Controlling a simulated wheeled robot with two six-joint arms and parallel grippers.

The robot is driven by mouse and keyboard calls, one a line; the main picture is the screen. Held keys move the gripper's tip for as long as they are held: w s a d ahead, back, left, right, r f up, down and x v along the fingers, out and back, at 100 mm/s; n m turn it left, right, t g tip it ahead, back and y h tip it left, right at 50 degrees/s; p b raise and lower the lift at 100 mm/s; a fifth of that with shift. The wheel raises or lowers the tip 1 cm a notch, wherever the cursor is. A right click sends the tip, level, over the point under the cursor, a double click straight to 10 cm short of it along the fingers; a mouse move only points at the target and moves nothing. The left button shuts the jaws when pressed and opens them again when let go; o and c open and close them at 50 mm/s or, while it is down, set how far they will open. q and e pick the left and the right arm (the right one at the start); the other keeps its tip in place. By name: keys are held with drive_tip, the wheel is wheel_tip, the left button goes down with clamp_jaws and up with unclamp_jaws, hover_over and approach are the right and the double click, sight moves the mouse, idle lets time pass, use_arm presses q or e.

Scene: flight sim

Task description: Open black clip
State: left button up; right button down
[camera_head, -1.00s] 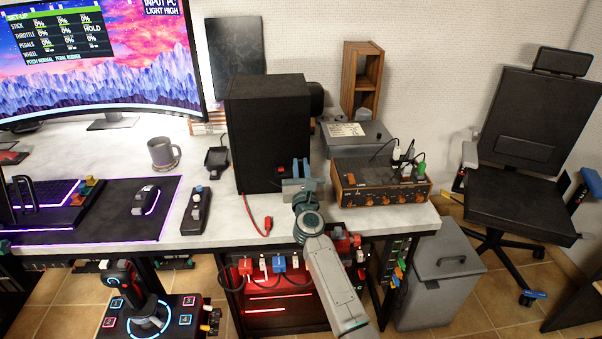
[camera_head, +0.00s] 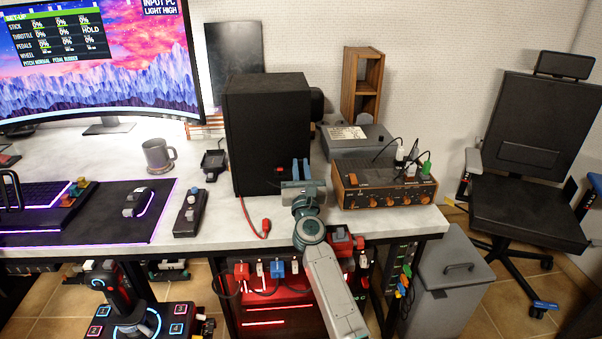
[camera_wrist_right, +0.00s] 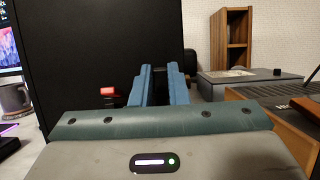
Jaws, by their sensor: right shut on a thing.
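The black speaker box (camera_head: 262,140) stands on the desk with a red clip (camera_head: 280,170) low on its near face. The red clip also shows in the right wrist view (camera_wrist_right: 108,91). My right gripper (camera_head: 301,170) is at the lower right of that face, just right of the red clip. Its blue fingers (camera_wrist_right: 161,84) are close together around something dark, which I take to be the black clip. The fingers and the dark speaker face hide its shape, so I cannot see whether it is open. My left gripper is out of view.
A grey box (camera_head: 355,140) and wooden rack (camera_head: 362,85) stand behind. A red cable (camera_head: 250,222) hangs at the speaker's front. A mug (camera_head: 158,155) and small black handset (camera_head: 190,212) are left.

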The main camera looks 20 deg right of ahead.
drive_tip(key=c, duration=1.4)
unclamp_jaws()
drive_tip(key=shift+s, duration=0.1)
drive_tip(key=shift+s+a+f, duration=0.15)
drive_tip(key=shift+s+f, duration=0.1)
drive_tip(key=b+v, duration=0.1)
drive_tip(key=v, duration=0.8)
drive_tip(key=shift+s+a, duration=0.15)
drive_tip(key=shift+s, duration=0.4)
